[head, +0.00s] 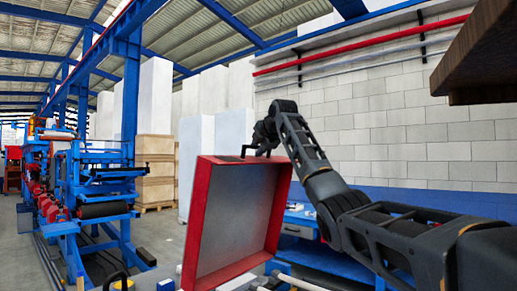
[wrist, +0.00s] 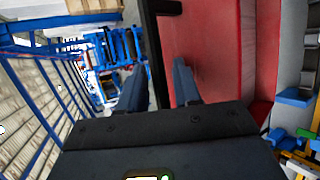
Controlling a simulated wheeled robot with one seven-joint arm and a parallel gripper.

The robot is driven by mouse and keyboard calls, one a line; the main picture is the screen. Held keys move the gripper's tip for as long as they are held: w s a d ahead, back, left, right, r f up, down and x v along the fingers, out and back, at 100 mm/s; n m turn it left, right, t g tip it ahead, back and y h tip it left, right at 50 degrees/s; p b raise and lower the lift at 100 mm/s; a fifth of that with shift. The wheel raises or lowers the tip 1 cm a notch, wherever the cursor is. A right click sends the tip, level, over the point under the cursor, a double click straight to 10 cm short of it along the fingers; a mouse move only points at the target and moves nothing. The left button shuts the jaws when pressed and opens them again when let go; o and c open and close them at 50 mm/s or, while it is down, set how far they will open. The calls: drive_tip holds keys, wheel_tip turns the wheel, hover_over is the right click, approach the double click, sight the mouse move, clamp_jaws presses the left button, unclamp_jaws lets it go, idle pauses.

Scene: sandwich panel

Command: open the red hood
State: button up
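The red hood (head: 236,222) stands raised and steeply tilted in the head view, its grey hollow inside facing me. Its red outer face (wrist: 215,60) fills the right of the wrist view. A black handle (wrist: 157,50) sticks out from the hood; in the head view it shows at the top edge (head: 245,150). My gripper (wrist: 158,75) is at this handle, with one finger on each side of the bar. The fingers look spread, with gaps to the bar. In the head view my gripper (head: 264,138) is small and dark, so its fingers are unclear.
Blue machinery (head: 100,190) stands at the left, with stacked wooden crates (head: 155,170) behind the hood. A blue bench with a drawer (head: 297,228) is right of the hood. A brown slab (head: 480,55) overhangs at upper right. Open floor shows at left.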

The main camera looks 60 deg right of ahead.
drive_tip(key=shift+f, duration=0.25)
drive_tip(key=b+v, duration=0.2)
drive_tip(key=v, duration=0.6)
drive_tip(key=shift+r+b, duration=0.15)
drive_tip(key=shift+b, duration=0.15)
